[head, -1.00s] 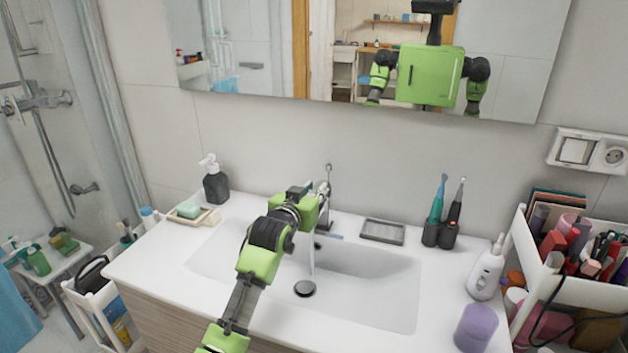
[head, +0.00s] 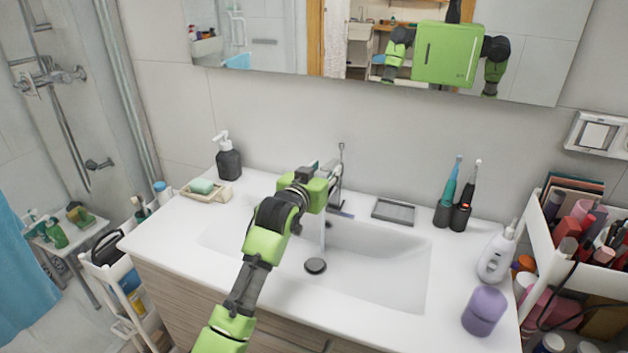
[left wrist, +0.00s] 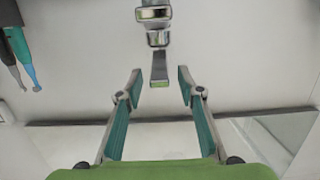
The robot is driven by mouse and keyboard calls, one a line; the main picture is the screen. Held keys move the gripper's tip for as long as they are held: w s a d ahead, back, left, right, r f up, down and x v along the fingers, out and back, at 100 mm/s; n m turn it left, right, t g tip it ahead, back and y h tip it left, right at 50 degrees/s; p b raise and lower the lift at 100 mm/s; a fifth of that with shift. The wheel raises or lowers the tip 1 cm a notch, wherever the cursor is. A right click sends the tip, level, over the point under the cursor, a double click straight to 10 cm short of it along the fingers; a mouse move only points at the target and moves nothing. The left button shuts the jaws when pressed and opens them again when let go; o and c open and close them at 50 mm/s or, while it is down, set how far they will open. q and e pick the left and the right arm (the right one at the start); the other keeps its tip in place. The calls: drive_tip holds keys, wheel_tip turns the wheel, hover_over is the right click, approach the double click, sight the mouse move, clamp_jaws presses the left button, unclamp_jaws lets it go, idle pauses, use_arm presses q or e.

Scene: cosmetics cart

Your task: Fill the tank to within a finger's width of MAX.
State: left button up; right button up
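The faucet (head: 341,190) stands at the back of the white sink (head: 380,265). A thin stream of water (head: 322,236) seems to fall from it toward the dark drain. My left gripper (head: 332,170) is at the top of the faucet. In the left wrist view my left gripper (left wrist: 159,82) is open, with the faucet's lever (left wrist: 159,68) between its fingertips and a gap on each side. A white bottle-shaped device (head: 496,257), perhaps a water flosser, stands right of the sink. No tank with a visible MAX mark can be made out. My right gripper is not in direct view.
A lilac cup (head: 484,310) stands at the counter's front right. Toothbrushes (head: 452,200), a grey tray (head: 393,211), a soap dish (head: 207,193) and a dark dispenser (head: 228,160) line the back. A crowded cosmetics cart (head: 540,235) is at right. The basin's right side is clear.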

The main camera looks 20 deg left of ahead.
use_arm(q)
drive_tip(key=s+r, duration=0.1)
drive_tip(key=s, duration=0.9)
drive_tip(key=shift+a+r, duration=0.25)
drive_tip(key=shift+r, duration=0.15)
drive_tip(key=shift+f, duration=0.1)
